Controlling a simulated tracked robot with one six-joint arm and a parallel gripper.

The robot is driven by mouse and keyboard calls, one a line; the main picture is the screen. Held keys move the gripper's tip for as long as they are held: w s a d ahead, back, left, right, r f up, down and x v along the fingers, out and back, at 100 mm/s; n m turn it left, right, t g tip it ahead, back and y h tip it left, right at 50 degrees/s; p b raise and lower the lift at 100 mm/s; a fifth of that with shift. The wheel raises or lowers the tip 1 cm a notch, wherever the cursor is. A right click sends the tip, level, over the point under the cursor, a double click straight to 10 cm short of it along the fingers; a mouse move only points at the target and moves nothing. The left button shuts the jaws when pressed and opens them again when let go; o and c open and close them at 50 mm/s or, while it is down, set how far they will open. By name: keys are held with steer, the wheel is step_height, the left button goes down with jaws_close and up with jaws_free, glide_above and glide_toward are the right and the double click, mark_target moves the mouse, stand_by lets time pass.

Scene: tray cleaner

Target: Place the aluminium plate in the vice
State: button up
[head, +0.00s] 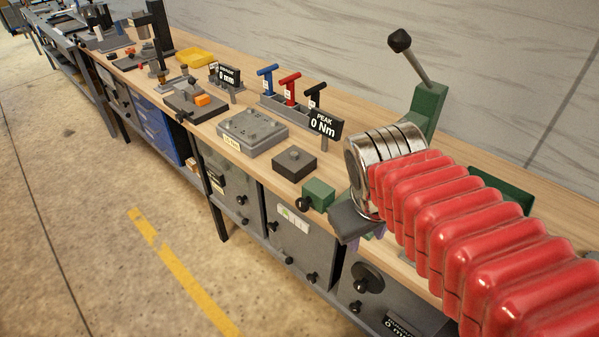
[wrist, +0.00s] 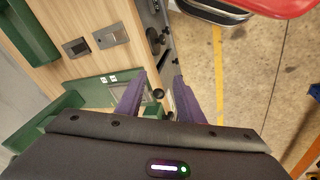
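My gripper (wrist: 160,98) has two purple fingers, which stand apart in the wrist view with no object clearly gripped between them. In the head view my red-sleeved arm covers most of the gripper, and only its dark body and a bit of purple show at the bench's front edge. I cannot pick out the aluminium plate with certainty. Two small grey rectangular pieces (wrist: 111,36) lie on the wood in the wrist view. A dark grey vice-like fixture (head: 192,103) with an orange block stands farther left along the bench, well away from my gripper.
A green lever press (head: 428,108) rises behind my arm. A green block with a black knob (head: 318,195) and a dark square block (head: 294,162) sit left of the gripper. A grey box (head: 252,131), T-handles (head: 289,88) and a yellow tray (head: 195,57) stand farther along. The floor in front is clear.

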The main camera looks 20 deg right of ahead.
steer(key=a+r+m+t+y, duration=0.1)
steer(key=a+r+t+y, duration=0.1)
steer(key=a, duration=0.5)
steer(key=shift+w+a+t, duration=0.15)
steer(key=shift+w+t, duration=0.25)
